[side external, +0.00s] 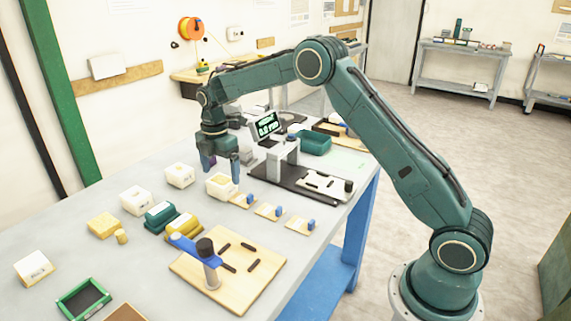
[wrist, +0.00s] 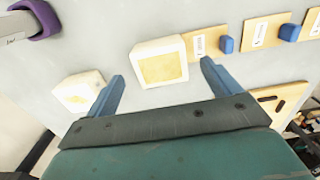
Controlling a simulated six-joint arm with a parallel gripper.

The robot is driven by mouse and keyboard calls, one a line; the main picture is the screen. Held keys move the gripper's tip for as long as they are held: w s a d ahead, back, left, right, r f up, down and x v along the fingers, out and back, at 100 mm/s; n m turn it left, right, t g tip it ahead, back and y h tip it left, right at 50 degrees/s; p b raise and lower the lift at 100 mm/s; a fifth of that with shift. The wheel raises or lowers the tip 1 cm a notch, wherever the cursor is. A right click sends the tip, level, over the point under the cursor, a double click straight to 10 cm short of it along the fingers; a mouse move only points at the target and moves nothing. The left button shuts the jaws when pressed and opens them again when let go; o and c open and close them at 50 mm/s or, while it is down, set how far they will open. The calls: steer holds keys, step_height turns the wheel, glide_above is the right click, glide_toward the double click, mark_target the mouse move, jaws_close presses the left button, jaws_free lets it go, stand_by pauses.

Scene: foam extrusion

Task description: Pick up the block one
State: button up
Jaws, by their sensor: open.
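Several white foam blocks with labels stand on the grey table; I cannot read which is block one. One white block (side external: 221,185) stands just below and in front of my gripper (side external: 221,170). In the wrist view a white block (wrist: 160,62) with a yellowish face lies in the gap between the blue fingertips of my gripper (wrist: 162,69), mostly beyond them. My gripper is open and holds nothing. Another white block (wrist: 79,91) lies to the left of the left finger. Two more white blocks (side external: 180,175) (side external: 137,200) stand to the left in the side view.
Small wooden plates with blue clips (side external: 268,211) lie right of the nearest block. A teal block (side external: 160,214) and a yellow block (side external: 183,226) stand in front. A machine with a display (side external: 267,125) stands behind. A wooden board (side external: 228,270) with a post is nearer the camera.

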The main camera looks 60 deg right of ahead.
mark_target(221, 180)
steer(key=shift+a+f, duration=0.1)
steer(key=shift+f, duration=2)
steer(key=c, duration=1.1)
